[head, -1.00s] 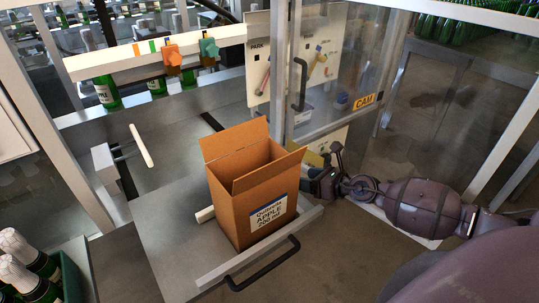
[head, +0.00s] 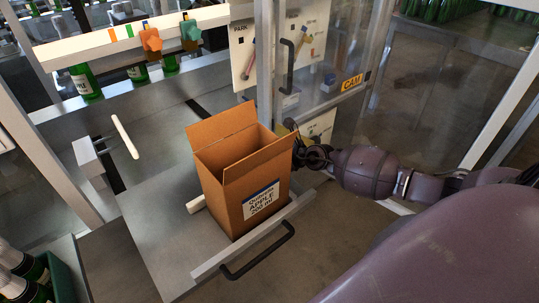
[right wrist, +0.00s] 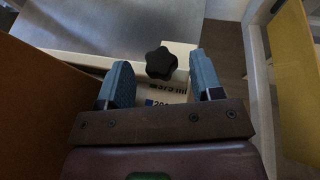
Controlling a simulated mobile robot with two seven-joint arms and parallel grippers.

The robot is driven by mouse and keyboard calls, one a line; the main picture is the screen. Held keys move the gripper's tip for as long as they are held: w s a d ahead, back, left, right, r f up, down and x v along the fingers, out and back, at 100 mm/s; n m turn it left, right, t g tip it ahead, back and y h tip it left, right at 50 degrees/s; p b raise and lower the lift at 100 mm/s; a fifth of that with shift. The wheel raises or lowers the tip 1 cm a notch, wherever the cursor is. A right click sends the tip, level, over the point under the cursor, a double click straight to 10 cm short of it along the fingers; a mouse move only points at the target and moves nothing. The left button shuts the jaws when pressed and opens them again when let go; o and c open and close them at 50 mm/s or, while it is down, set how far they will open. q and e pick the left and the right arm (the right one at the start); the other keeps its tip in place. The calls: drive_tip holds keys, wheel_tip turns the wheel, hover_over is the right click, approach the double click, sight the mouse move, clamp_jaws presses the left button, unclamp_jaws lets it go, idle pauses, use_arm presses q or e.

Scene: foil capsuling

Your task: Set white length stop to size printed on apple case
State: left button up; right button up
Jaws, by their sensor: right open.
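The brown apple case (head: 220,185) stands open-topped on the metal table; its label (head: 261,201) reads APPLE with a ml size too blurred to be sure of. In the right wrist view a black star knob (right wrist: 160,63) sits by a cream-white block (right wrist: 181,48), seemingly the length stop. Below it a plate (right wrist: 172,88) shows "375 ml" and a partly hidden size with a blue mark. My right gripper (right wrist: 161,82) is open, its blue fingertips either side of the knob, not visibly touching it. In the head view it is behind the case's right side, mostly hidden. My left gripper is out of view.
The case wall (right wrist: 45,105) is close on the left in the wrist view, a yellow panel (right wrist: 296,75) on the right. A glass door with a black handle (head: 288,65) stands behind. A white rail (head: 210,266) with a black handle borders the front.

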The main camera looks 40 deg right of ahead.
drive_tip(key=shift+w+a+f, duration=0.25)
drive_tip(key=shift+w, duration=0.25)
drive_tip(key=shift+c, duration=0.3)
clamp_jaws()
